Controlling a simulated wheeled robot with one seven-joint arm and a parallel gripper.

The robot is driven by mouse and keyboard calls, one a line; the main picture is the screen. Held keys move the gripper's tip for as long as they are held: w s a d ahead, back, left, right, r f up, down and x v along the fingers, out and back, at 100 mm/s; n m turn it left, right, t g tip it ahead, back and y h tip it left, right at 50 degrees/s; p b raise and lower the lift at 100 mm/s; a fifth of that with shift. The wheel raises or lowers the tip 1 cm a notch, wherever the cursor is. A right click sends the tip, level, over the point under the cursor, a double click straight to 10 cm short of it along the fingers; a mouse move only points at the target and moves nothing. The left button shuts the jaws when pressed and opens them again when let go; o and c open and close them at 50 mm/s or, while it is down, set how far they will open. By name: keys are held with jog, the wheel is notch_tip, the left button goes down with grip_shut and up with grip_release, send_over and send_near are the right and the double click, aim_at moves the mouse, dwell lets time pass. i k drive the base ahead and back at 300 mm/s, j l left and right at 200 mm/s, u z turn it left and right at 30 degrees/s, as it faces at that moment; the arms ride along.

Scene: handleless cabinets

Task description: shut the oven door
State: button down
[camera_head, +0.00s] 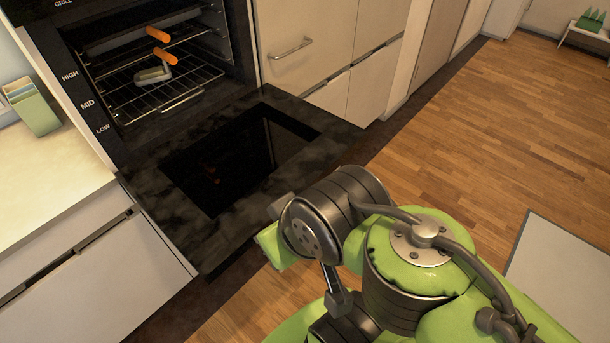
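The oven door (238,158) is hinged down and lies open, roughly level, in front of the oven cavity (130,50). It is dark and stone-like with a black glass window in the middle. My arm, green and black, is at the lower middle of the view, and its near end covers part of the door's outer right edge. I cannot tell whether the arm touches the door. My gripper's fingers do not show.
Inside the oven is a wire rack (155,85) with items that have orange handles. Pale cabinets with a metal handle (290,48) stand to the right. A light counter (45,185) with a green holder (33,107) is at left.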

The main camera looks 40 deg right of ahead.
aim_at(210, 188)
jog(key=z, duration=0.6)
jog(key=l+u, duration=0.1)
jog(key=u, duration=0.3)
jog(key=k+u, duration=0.1)
jog(key=u, duration=0.35)
jog(key=k+l+u, duration=0.1)
jog(key=u, duration=0.7)
jog(key=k+u, duration=0.15)
jog(key=u, duration=0.3)
